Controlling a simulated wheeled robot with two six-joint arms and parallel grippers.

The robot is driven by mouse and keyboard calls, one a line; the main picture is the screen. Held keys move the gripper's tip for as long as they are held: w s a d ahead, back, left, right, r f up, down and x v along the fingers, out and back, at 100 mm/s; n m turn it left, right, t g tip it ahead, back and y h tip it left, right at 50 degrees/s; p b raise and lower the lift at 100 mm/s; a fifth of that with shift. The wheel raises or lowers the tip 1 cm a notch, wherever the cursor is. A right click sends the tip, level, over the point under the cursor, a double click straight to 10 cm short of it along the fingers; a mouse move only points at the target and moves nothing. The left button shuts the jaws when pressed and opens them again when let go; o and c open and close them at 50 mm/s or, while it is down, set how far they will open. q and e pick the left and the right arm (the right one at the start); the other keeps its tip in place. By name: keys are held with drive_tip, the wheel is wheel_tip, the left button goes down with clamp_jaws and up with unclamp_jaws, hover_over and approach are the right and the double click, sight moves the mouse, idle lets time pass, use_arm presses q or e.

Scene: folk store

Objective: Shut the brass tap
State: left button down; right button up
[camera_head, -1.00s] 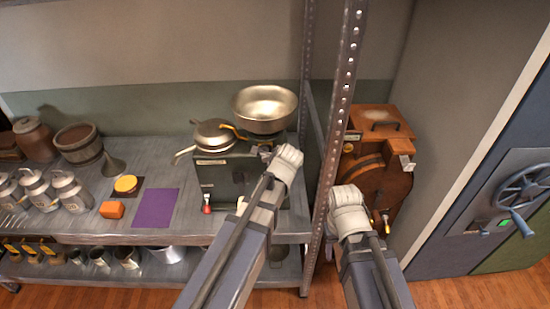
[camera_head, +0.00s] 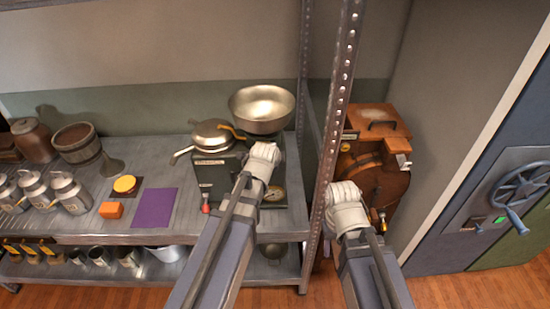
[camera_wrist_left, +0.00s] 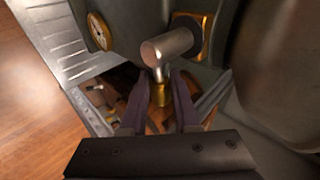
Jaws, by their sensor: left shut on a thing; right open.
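The tap shows in the left wrist view as a grey metal barrel (camera_wrist_left: 168,46) running from a brass-edged mount (camera_wrist_left: 190,34) on a dark green machine, with a thin stem down to a brass end piece (camera_wrist_left: 160,94). In the head view my left arm covers the tap, against the front of the green machine (camera_head: 213,174). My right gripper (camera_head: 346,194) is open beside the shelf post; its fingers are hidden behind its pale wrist.
The perforated post (camera_head: 334,130) stands between my arms. A wooden drum machine (camera_head: 376,160) is right of it.

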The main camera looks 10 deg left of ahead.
use_arm(q)
drive_tip(key=c, duration=0.9)
unclamp_jaws()
drive_tip(key=p+v, duration=0.5)
drive_tip(key=v, duration=0.3)
drive_tip(key=shift+w, duration=0.1)
drive_tip(key=s+d+f+n+g, duration=0.3)
drive_tip(key=s, duration=0.3)
drive_tip(key=s+d+f+n+g+b, duration=0.1)
drive_tip(key=s+d+f+n+g, duration=0.2)
drive_tip(key=s, duration=0.3)
drive_tip(key=s+d+f+n+g+b, duration=0.1)
drive_tip(key=s+d+f+n+g, duration=0.2)
drive_tip(key=s+d+n, duration=0.2)
drive_tip(key=shift+s+f+y, duration=0.1)
drive_tip(key=shift+s+y, duration=0.2)
drive_tip(key=shift+s, duration=0.8)
